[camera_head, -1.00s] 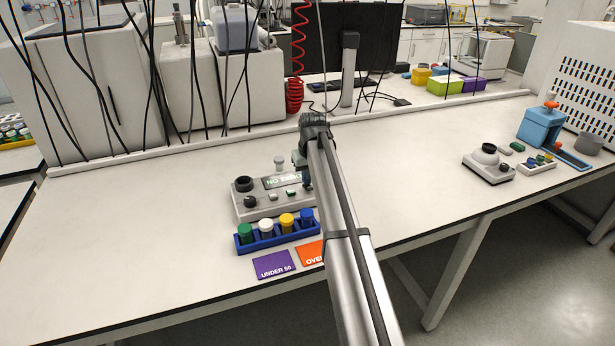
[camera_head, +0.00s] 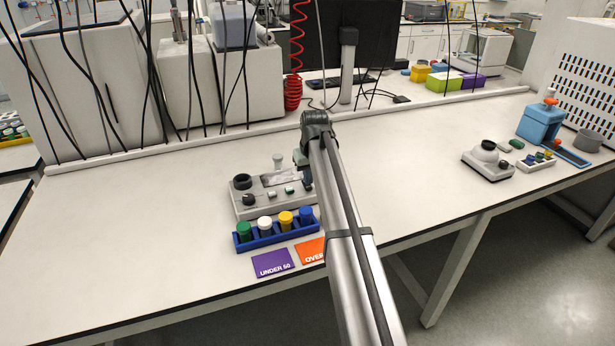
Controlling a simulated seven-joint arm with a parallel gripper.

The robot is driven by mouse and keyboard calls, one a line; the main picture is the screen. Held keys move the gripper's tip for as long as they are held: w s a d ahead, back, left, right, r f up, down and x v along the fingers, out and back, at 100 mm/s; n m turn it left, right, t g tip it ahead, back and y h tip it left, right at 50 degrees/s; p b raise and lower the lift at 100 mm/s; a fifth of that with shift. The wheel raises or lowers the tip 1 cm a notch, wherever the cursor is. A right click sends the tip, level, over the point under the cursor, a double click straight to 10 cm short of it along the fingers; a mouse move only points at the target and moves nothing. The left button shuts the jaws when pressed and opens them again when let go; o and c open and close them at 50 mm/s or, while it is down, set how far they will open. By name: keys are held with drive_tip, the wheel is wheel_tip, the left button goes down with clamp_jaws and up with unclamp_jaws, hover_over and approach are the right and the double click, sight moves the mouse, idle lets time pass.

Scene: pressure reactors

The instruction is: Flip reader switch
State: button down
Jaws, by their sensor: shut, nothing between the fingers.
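The reader (camera_head: 248,208), a grey box with a dark round port, a dark knob and small green buttons, sits on the bench left of my arm. Its display (camera_head: 283,177) looks pale, with no readable text. My gripper (camera_head: 303,160) is at the reader's right end, mostly hidden by my own arm. It looks shut and empty, and I cannot tell whether it touches the reader. The switch is not clearly visible; the reader's right end is behind my arm.
A blue rack (camera_head: 277,235) with green, white, yellow and blue capped vials stands in front of the reader. A purple card (camera_head: 272,263) and an orange card (camera_head: 311,252) lie before it. A second grey device (camera_head: 487,161) stands right. The bench between is clear.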

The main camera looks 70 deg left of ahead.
drive_tip(key=v, duration=1.3)
drive_tip(key=shift+a, duration=0.25)
drive_tip(key=shift+r, duration=0.2)
drive_tip(key=shift+s+a+r, duration=0.1)
drive_tip(key=shift+s+a, duration=0.1)
drive_tip(key=shift+a, duration=0.15)
drive_tip(key=x, duration=1.4)
